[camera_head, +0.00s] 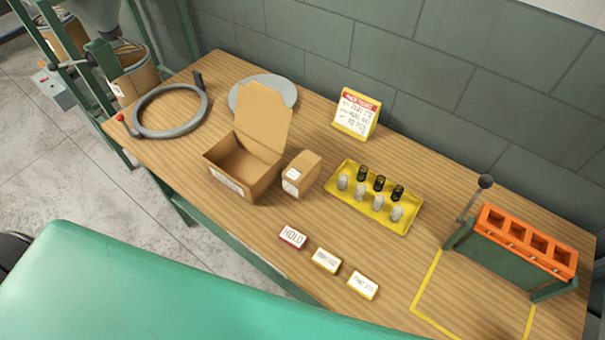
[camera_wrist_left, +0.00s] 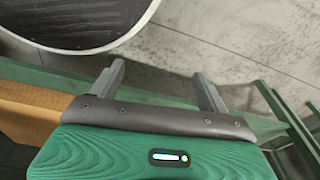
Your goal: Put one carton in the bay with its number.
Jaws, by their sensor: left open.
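A small closed carton (camera_head: 301,174) with a white label stands on the wooden bench. Left of it is a larger open carton (camera_head: 240,165), its lid up and a label on its front. The label numbers are too small to read. Three cards lie near the front edge: a red-edged HOLD card (camera_head: 293,236) and two yellow-edged cards (camera_head: 326,260) (camera_head: 362,285) with unclear print. No numbered bay is clearly readable. My left gripper (camera_wrist_left: 161,85) is open and empty in the left wrist view, over the grey floor. My right gripper is not in view.
A yellow tray (camera_head: 392,219) holds several small dark and pale cylinders. A sign (camera_head: 356,114) stands behind. An orange-topped rack (camera_head: 522,243) with a lever is at right, beside a yellow-outlined area (camera_head: 427,285). A grey ring (camera_head: 203,105) lies at left. The bench between cartons and cards is clear.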

